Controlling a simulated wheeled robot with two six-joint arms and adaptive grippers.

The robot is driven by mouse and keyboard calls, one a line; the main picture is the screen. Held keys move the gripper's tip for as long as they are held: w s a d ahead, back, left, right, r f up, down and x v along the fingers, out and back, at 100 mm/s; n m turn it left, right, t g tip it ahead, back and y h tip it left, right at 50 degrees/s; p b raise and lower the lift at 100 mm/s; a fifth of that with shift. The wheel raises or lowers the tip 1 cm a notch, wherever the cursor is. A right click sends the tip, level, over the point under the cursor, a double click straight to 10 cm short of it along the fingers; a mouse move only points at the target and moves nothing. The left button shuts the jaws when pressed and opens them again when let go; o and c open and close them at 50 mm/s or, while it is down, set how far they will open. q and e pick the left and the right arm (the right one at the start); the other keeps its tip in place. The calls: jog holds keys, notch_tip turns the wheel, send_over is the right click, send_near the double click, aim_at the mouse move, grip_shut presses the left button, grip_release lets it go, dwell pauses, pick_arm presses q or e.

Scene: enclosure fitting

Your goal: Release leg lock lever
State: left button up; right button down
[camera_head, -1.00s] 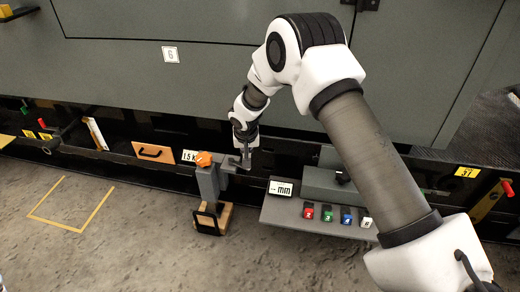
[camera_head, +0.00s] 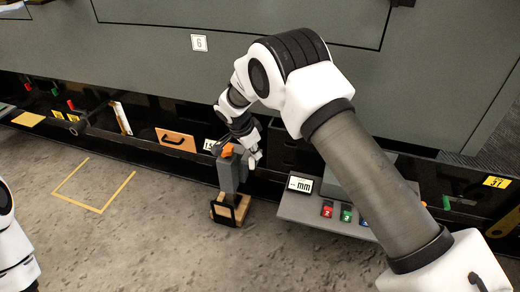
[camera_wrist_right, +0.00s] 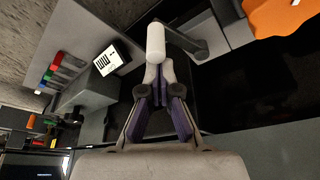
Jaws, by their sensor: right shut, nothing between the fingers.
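The grey leg (camera_head: 229,176) stands upright at the front of the machine, with an orange knob (camera_head: 228,150) on top and its foot at a wooden block (camera_head: 220,212). The orange knob also shows at the top right of the wrist view (camera_wrist_right: 278,14). My right gripper (camera_head: 252,158) is just right of the knob, pointing down. In the wrist view its fingers (camera_wrist_right: 157,80) are shut and empty. A lever with a pale rounded grip (camera_wrist_right: 156,38) and a dark arm (camera_wrist_right: 185,40) lies at the fingertips. I cannot tell whether they touch. My left gripper is out of view.
A grey panel with a mm display (camera_head: 300,185) and coloured buttons (camera_head: 346,213) sits right of the leg. An orange drawer front with a black handle (camera_head: 176,139) is to the left. Yellow floor lines (camera_head: 93,185) mark clear floor. The machine body (camera_head: 180,60) rises behind.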

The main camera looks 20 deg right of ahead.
jog(key=shift+w+a+r+m+g+p, duration=0.15)
jog(key=shift+a+m+g+p, duration=0.35)
jog(key=shift+m, duration=0.7)
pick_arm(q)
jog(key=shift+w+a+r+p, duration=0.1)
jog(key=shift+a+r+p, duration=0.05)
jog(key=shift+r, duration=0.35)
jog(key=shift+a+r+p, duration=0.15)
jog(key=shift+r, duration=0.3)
pick_arm(e)
jog(key=shift+w+a, duration=0.2)
jog(key=shift+a, duration=0.2)
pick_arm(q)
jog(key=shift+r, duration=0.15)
